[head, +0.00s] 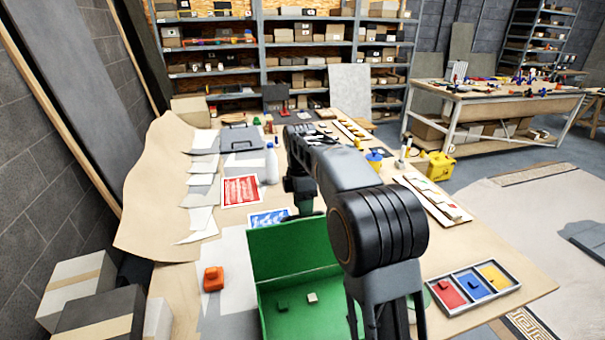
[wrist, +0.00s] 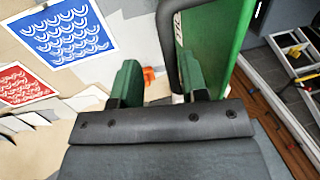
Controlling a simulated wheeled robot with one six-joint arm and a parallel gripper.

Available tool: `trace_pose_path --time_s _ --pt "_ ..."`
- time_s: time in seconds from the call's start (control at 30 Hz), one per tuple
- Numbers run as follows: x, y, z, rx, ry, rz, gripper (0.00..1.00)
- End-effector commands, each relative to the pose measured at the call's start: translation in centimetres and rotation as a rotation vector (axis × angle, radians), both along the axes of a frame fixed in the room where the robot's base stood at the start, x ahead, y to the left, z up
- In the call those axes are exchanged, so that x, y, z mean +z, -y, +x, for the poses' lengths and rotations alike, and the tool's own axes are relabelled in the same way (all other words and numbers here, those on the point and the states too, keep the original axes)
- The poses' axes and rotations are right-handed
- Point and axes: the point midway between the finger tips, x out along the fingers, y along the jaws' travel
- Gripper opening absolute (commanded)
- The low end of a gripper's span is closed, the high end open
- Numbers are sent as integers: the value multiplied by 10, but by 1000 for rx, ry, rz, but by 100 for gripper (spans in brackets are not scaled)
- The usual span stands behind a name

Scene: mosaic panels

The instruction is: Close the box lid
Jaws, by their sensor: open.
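A green box (head: 300,312) stands open on the workbench in the head view, with two small blocks inside, one green and one pale. Its green lid (head: 285,248) is raised, tilted up at the far side of the box. The green panel also shows at the upper right of the wrist view (wrist: 222,40). My gripper (head: 304,208) is behind the raised lid, and its tips are partly hidden there. In the wrist view my gripper (wrist: 157,78) has its two green fingers apart with nothing held between them. The right finger is close beside the green panel; contact is unclear.
An orange object (head: 213,278) sits left of the box. Red (head: 241,190) and blue (head: 268,218) patterned panels lie beyond it. A tray of coloured tiles (head: 473,285) is at right. A white bottle (head: 271,163) stands farther back.

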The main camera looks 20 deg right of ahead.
Motion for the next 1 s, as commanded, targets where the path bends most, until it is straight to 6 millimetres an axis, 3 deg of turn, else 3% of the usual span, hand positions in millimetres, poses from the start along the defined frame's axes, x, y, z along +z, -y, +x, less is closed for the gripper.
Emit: trace_pose_path --time_s 1.0 --pt "74 0 9 0 2 0 40"
